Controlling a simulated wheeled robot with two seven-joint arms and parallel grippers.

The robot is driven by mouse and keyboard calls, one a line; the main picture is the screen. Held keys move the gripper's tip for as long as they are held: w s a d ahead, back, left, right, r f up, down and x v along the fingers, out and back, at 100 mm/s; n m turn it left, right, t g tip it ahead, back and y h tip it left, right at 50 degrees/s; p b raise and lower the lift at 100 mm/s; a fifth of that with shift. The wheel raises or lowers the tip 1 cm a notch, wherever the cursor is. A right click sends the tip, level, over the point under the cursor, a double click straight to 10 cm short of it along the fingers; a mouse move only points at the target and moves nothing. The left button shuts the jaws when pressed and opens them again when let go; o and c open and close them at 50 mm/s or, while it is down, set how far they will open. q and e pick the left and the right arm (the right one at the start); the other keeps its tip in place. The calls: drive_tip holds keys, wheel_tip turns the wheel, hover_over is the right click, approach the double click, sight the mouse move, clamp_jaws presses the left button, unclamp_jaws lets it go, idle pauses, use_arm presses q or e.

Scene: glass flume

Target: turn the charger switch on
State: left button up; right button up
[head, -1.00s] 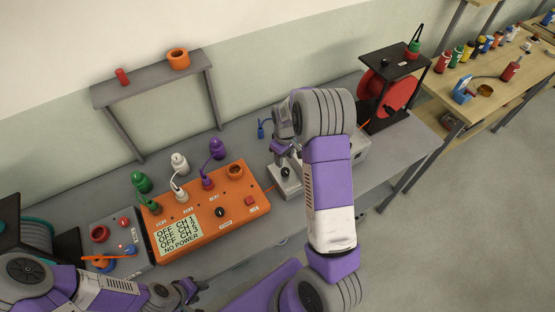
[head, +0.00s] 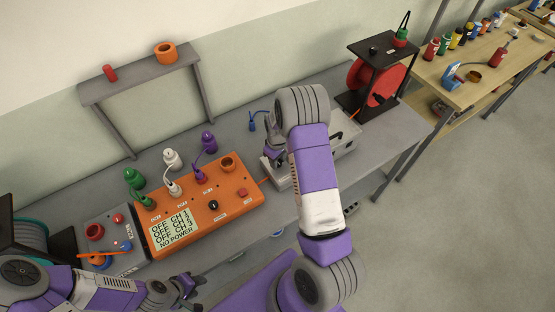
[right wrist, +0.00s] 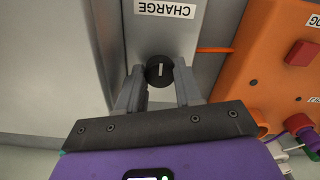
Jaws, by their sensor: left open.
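The charger (head: 283,184) is a grey box on the bench, mostly behind my right arm in the head view. In the right wrist view its face carries a CHARGE label (right wrist: 165,9) and a round black switch knob (right wrist: 160,71) with a pale pointer line along the picture's vertical. My right gripper (right wrist: 160,80) has one finger on each side of the knob, with no clear gap at the fingertips. In the head view the right gripper (head: 271,153) is over the charger, and the knob is hidden. My left gripper (head: 190,288) is open and empty at the bench's front.
An orange box (head: 222,212) left of the charger shows OFF channels and NO POWER. A grey panel (head: 120,228) stands beside it. Behind are a small shelf (head: 135,82) and coloured plugs. A red reel (head: 377,80) in a black frame stands right. Floor at right is clear.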

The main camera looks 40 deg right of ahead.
drive_tip(key=shift+c, duration=1.3)
drive_tip(key=shift+m, duration=0.3)
drive_tip(key=m+b, duration=0.1)
drive_tip(key=m, duration=0.2)
drive_tip(key=shift+m, duration=0.3)
drive_tip(key=m, duration=0.4)
drive_tip(key=shift+m, duration=0.3)
drive_tip(key=m, duration=0.4)
drive_tip(key=shift+r, duration=0.1)
drive_tip(key=m, duration=0.5)
drive_tip(key=shift+p, duration=0.3)
